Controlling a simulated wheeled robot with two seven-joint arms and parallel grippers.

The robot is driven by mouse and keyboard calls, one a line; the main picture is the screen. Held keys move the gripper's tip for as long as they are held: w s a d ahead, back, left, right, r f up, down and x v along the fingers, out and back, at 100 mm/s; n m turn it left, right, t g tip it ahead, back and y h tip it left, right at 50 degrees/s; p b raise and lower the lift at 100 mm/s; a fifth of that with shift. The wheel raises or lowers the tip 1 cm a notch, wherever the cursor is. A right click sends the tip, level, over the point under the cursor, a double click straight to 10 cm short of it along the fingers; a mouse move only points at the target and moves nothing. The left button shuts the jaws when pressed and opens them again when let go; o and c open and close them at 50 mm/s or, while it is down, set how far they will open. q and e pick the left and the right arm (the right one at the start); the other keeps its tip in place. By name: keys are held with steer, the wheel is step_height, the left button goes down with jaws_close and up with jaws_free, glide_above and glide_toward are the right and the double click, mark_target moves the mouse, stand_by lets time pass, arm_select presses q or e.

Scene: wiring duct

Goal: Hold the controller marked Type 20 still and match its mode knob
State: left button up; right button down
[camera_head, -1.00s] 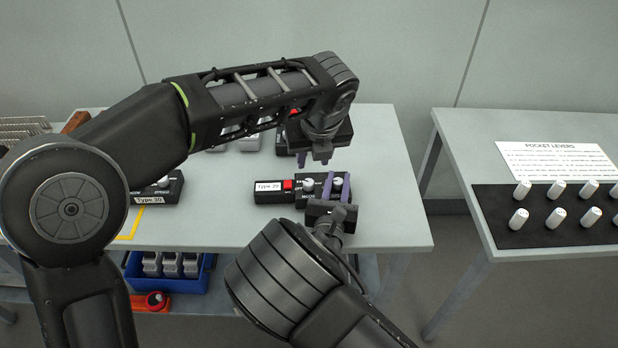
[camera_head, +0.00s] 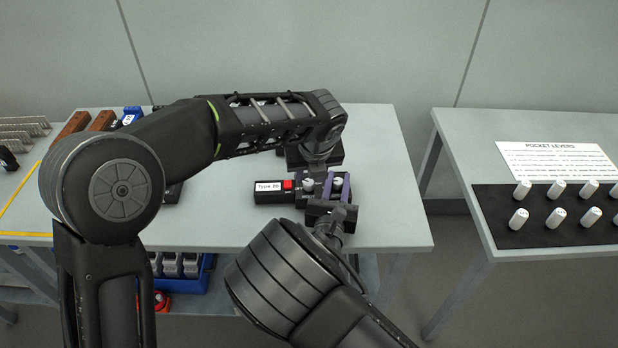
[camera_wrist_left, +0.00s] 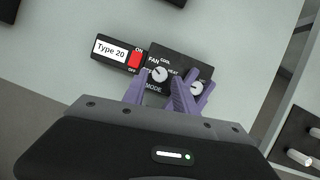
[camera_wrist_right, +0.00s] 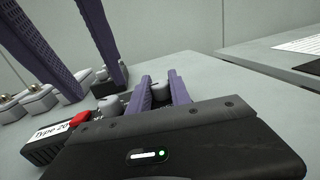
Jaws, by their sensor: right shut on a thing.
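The controller marked Type 20 (camera_head: 270,187) lies on the table, with a red switch and two white knobs. Its mode knob (camera_wrist_left: 160,75) sits beside the switch, ringed by FAN, COOL and HEAT; its pointer is too small to read. My right gripper (camera_head: 338,188) is shut on the controller's right end, with the right-hand knob (camera_wrist_right: 159,88) between its fingers. My left gripper (camera_wrist_left: 156,98) is open above the mode knob, pointing down, its fingers apart. In the right wrist view its fingers (camera_wrist_right: 88,45) stand behind the mode knob (camera_wrist_right: 108,104), apparently without touching.
My left arm hides much of the table's middle. Grey blocks (camera_wrist_right: 40,98) and a dark box (camera_wrist_right: 105,76) stand behind the controller. A second table at right holds a black mat (camera_head: 560,232) with white levers. The table right of the controller is clear.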

mark_target(308, 181)
arm_select(q)
steer(key=shift+x, duration=1.75)
jaws_close()
